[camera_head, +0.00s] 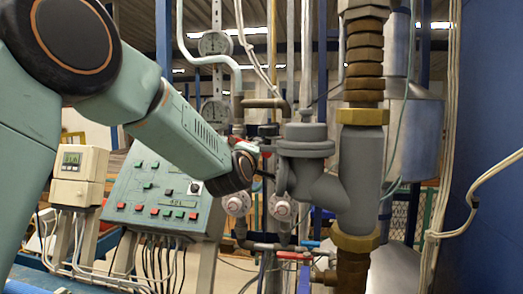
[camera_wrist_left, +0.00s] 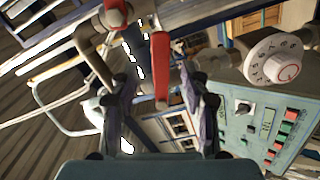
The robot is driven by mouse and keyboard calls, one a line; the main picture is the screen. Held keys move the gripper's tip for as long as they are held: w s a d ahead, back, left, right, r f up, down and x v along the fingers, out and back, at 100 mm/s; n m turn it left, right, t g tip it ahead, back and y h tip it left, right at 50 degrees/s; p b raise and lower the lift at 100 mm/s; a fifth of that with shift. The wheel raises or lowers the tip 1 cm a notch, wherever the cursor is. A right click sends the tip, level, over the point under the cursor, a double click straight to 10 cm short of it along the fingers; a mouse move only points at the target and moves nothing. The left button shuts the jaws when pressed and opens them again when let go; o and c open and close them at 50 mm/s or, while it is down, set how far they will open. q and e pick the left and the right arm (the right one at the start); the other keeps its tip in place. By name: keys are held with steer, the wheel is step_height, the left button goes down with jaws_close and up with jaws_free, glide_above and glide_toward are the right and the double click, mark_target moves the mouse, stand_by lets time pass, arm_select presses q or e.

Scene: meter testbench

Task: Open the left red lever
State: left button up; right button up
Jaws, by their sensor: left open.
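A red lever (camera_wrist_left: 161,70) hangs between the fingers of my left gripper (camera_wrist_left: 160,88) in the left wrist view, nearer the upper part of the gap. The fingers are open, one on each side of it, with visible gaps; contact is not evident. A second red part (camera_wrist_left: 117,12) shows at the top left of that view, on a pipe. In the head view my left gripper (camera_head: 262,163) is by the pipes at the centre, mostly hidden behind its own wrist. Only a small bit of red (camera_head: 266,146) shows there. My right gripper is not in view.
A large grey valve body (camera_head: 305,150) and thick brass pipe stand just right of the gripper. White round dials (camera_head: 281,207) sit below. A green control panel (camera_head: 160,195) and a beige meter (camera_head: 80,176) are at left.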

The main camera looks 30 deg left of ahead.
arm_select(q)
steer(key=p+x, duration=0.1)
steer(key=x, duration=0.5)
steer(key=shift+s+a+p, duration=0.1)
steer(key=shift+a+p, duration=0.05)
steer(key=shift+p, duration=0.15)
steer(key=shift+c, duration=0.2)
steer(key=shift+a, duration=0.1)
steer(key=shift+c, duration=0.9)
steer(key=c, duration=0.4)
jaws_close()
